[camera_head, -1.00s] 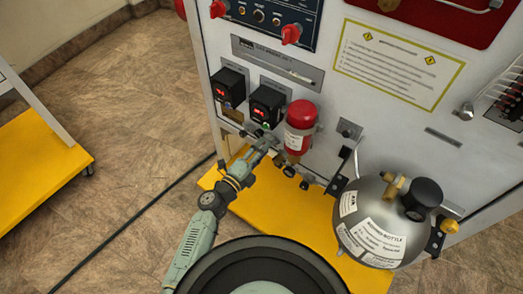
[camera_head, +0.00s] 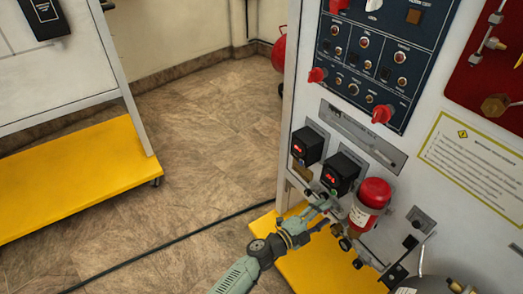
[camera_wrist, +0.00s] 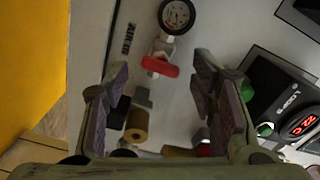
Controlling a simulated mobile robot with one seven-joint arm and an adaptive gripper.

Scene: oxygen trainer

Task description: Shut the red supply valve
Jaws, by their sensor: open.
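A small red valve handle (camera_wrist: 160,67) shows in the wrist view, lying nearly crosswise on a pale fitting below a round gauge (camera_wrist: 177,16). My gripper (camera_wrist: 161,85) is open, with one finger on each side of the handle in the picture. I see no contact, and how far the handle lies beyond the fingertips is unclear. In the head view my gripper (camera_head: 322,201) is at the lower panel front, beside a red-capped cylinder (camera_head: 369,203). The handle cannot be made out there.
Two black display boxes (camera_head: 342,173) sit just above my gripper. Red knobs (camera_head: 382,115) stick out higher on the panel. A brass fitting (camera_wrist: 137,125) lies below the handle in the wrist view. Open floor (camera_head: 200,150) and a black cable lie to the left.

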